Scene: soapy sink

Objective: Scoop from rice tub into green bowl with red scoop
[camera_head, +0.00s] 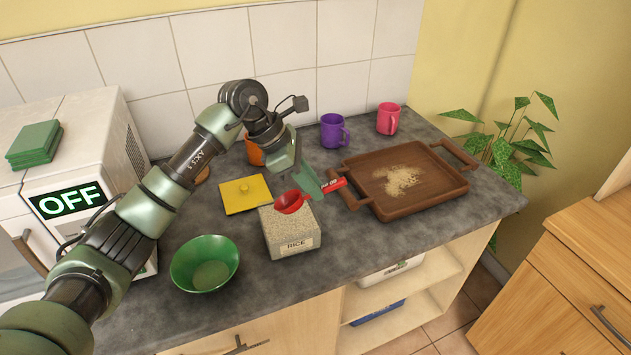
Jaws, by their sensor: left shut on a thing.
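My left gripper (322,186) is shut on the handle of the red scoop (291,202). The green bowl (205,263) stands on the counter to the left of the tub, near the front edge, and looks empty. My right gripper is not in view.
A yellow square lid (245,194) lies behind the tub. A brown tray (405,180) with spilled grains is to the right. Orange (254,150), purple (334,131) and pink (388,118) mugs stand behind. A white appliance (75,170) reading OFF is at left.

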